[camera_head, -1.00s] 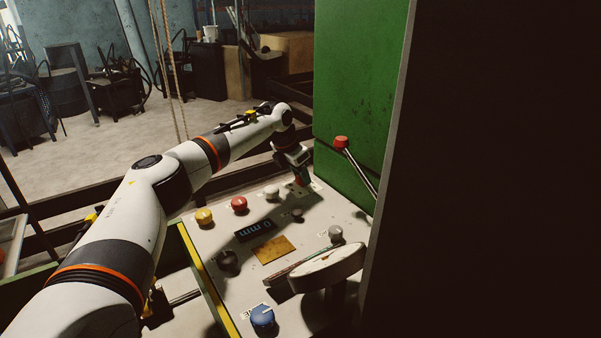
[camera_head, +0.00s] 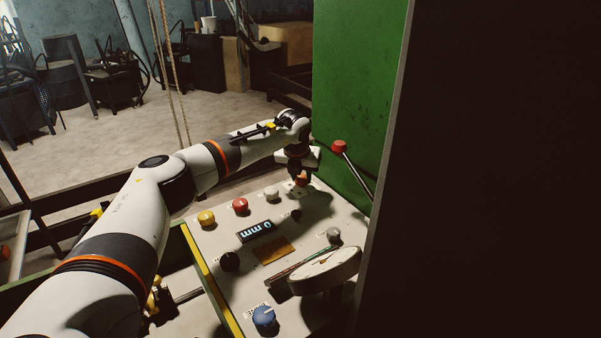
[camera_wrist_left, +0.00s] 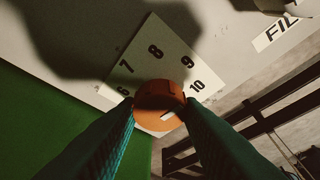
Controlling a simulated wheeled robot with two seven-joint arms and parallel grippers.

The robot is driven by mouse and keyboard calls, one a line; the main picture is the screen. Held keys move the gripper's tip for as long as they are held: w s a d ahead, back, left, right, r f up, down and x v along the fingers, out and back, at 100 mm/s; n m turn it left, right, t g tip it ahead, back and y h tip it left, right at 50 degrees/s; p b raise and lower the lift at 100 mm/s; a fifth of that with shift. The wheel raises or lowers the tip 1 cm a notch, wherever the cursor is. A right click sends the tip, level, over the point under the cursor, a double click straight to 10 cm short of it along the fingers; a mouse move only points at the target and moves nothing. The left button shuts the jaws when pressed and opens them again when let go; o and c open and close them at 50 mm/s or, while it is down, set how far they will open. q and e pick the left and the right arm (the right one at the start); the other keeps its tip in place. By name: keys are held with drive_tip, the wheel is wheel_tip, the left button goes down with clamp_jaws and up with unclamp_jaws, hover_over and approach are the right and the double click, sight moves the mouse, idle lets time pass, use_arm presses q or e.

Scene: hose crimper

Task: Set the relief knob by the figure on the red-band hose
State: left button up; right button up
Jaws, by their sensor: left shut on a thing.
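The relief knob (camera_wrist_left: 158,97) is round and orange in the left wrist view. It sits on a white dial plate (camera_wrist_left: 150,52) printed 6, 7, 8, 9 and 10. A small white mark shows on the knob's lower edge, partly in shade. My left gripper (camera_wrist_left: 163,108) is shut on the knob, with a teal finger on each side. In the head view my left gripper (camera_head: 299,167) points down over the knob at the panel's far corner, beside the green machine wall. I cannot make out the red-band hose or its figure. My right gripper is not in view.
The panel (camera_head: 300,232) carries yellow (camera_head: 206,218), red (camera_head: 240,205) and white (camera_head: 272,194) buttons, a small mm display (camera_head: 256,231), a blue knob (camera_head: 264,317) and a gauge (camera_head: 325,268). A red-tipped lever (camera_head: 339,147) stands close right of my gripper.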

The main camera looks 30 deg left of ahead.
use_arm(q)
drive_tip(key=shift+r+n, duration=0.1)
drive_tip(key=shift+n, duration=0.4)
drive_tip(key=o, duration=1)
drive_tip(key=b+v, duration=0.2)
drive_tip(key=v, duration=1)
drive_tip(key=shift+d, duration=0.2)
drive_tip(key=shift+f, duration=0.2)
